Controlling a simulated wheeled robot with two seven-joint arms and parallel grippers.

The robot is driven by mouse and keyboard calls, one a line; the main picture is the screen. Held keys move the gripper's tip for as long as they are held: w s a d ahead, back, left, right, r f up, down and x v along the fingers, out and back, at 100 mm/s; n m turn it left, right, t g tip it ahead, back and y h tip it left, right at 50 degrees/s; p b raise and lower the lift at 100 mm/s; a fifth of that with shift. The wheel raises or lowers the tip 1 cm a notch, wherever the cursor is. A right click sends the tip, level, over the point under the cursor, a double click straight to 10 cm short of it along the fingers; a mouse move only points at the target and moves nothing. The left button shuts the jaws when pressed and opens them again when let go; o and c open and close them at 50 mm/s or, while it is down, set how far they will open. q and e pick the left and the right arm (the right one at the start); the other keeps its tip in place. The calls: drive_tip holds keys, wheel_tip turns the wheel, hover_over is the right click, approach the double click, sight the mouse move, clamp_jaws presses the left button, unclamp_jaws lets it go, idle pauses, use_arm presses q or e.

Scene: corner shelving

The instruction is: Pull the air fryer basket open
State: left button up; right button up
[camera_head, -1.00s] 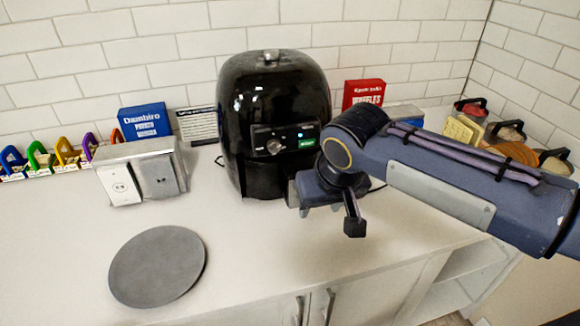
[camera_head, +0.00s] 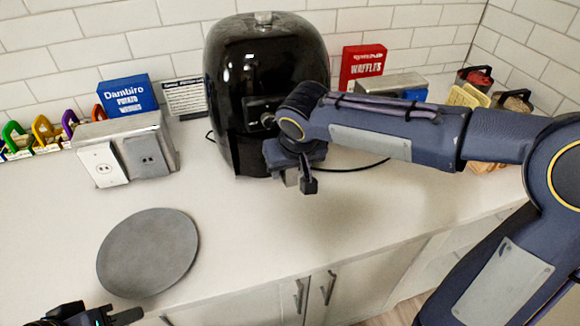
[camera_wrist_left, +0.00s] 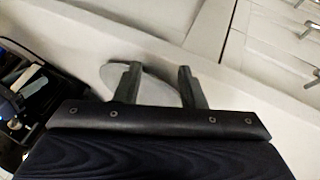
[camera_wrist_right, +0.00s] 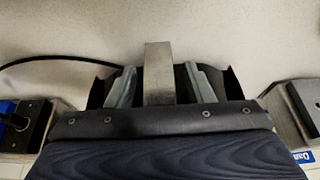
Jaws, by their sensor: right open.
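The black air fryer (camera_head: 228,85) stands upright on the counter against the tiled wall. My right arm hides its lower front, so I cannot tell in the head view whether the basket is out. My right gripper (camera_head: 299,184) is low at the fryer's front right. In the right wrist view my right gripper (camera_wrist_right: 160,86) is open, with a grey bar (camera_wrist_right: 158,70), which looks like the basket handle, between its fingers and gaps on both sides. My left gripper (camera_wrist_left: 158,82) is open and empty; only part of it shows at the head view's bottom left.
A round grey plate (camera_head: 148,252) lies on the counter (camera_head: 250,230) at the left front. A metal outlet box (camera_head: 125,150), a blue box (camera_head: 127,95) and a red box (camera_head: 362,66) stand at the back. A black cord (camera_head: 355,167) runs right of the fryer. The counter's front middle is clear.

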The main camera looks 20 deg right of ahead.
clamp_jaws()
idle(0.3)
